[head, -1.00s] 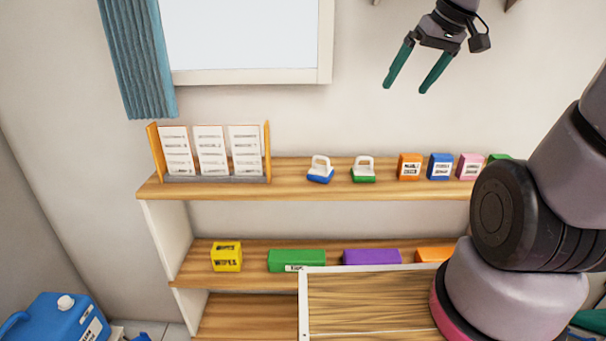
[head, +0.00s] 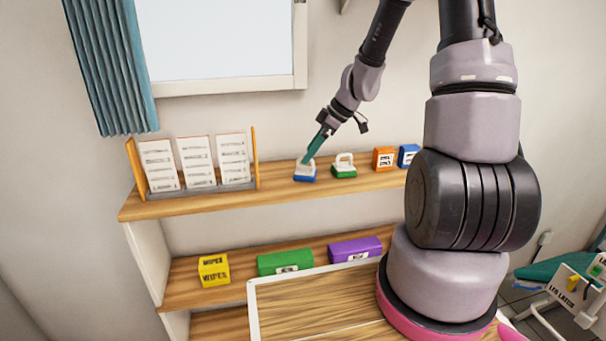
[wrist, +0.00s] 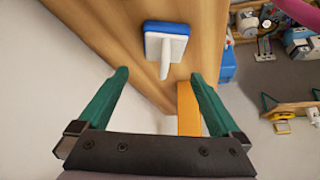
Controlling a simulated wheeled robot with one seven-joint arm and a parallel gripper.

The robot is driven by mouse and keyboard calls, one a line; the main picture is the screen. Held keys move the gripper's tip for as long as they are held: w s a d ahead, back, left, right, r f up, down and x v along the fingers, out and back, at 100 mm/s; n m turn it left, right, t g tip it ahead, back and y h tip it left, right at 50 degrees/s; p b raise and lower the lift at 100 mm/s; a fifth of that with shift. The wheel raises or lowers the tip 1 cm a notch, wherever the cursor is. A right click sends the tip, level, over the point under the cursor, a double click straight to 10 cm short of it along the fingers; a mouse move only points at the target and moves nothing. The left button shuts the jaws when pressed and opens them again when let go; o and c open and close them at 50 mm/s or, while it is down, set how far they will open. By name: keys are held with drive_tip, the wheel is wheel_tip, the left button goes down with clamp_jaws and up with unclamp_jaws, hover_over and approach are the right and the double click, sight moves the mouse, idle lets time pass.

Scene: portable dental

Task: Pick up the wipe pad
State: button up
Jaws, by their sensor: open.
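A wipe pad with a blue base and white handle (head: 304,176) stands on the upper wooden shelf. It also shows in the wrist view (wrist: 166,40), with its white handle standing up toward the camera. A similar pad with a green base (head: 344,170) stands to its right. My gripper (head: 306,161) has its green fingers pointing down at the blue pad's handle. In the wrist view my gripper (wrist: 159,74) is open, with the blue pad just beyond the gap between the fingertips. Nothing is held. The head view does not show clearly whether the fingers touch the handle.
A rack of white cards (head: 196,163) with orange ends stands left of the pad. An orange box (head: 384,159) and a blue box (head: 408,156) stand to the right. Yellow (head: 214,270), green (head: 285,263) and purple (head: 355,250) boxes sit on the lower shelf.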

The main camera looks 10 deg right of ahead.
sight(300, 169)
drive_tip(key=x, duration=0.6)
drive_tip(key=shift+s+f, duration=0.2)
drive_tip(key=shift+f, duration=0.2)
drive_tip(key=c, duration=1.3)
wheel_tip(300, 169, up, 10)
drive_tip(key=shift+r, duration=0.1)
drive_tip(key=shift+c, duration=0.2)
